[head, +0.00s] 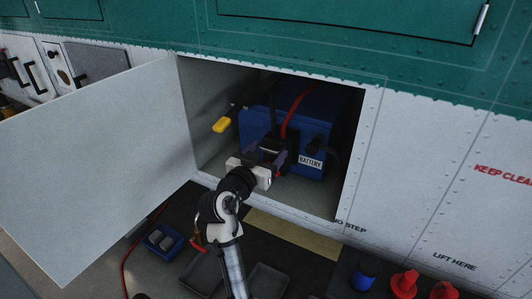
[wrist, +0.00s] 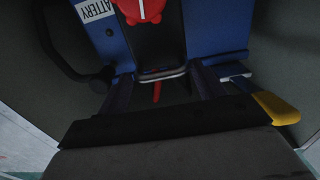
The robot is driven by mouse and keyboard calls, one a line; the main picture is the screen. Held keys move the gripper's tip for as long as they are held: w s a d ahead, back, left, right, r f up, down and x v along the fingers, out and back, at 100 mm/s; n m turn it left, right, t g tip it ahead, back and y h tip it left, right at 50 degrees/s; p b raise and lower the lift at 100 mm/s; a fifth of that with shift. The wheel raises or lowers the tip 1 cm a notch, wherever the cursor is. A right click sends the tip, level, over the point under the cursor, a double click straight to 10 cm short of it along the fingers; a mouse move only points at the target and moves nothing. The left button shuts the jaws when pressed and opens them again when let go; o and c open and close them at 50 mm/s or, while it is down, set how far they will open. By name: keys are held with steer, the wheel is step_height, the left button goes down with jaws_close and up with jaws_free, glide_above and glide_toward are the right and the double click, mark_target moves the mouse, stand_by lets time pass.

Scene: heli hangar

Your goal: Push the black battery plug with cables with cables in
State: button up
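The blue battery (head: 257,118) stands inside the open compartment, with a white BATTERY label on its front. The black plug (head: 283,147) is at the battery's front, with a red cable and a black cable rising behind it. In the wrist view the black plug (wrist: 158,50) lies between the fingers, and a red part shows above it. My gripper (head: 268,160) reaches the plug from the front. Its fingers (wrist: 162,80) stand on either side of the plug; whether they touch it is unclear. How deep the plug sits is hidden.
The compartment door (head: 95,165) hangs open to the left. A yellow-ended handle (head: 222,125) is left of the battery and shows in the wrist view (wrist: 276,107). A black connector (head: 318,143) is on the battery's right. Trays and red items lie below.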

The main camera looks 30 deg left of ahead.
steer(key=c, duration=0.9)
steer(key=shift+w+d+b, duration=0.1)
steer(key=shift+w+b, duration=0.5)
steer(key=shift+w, duration=1)
steer(key=shift+c, duration=0.2)
steer(key=shift+w, duration=0.15)
steer(key=shift+r, duration=0.15)
steer(key=o, duration=1)
steer(key=shift+o, duration=0.5)
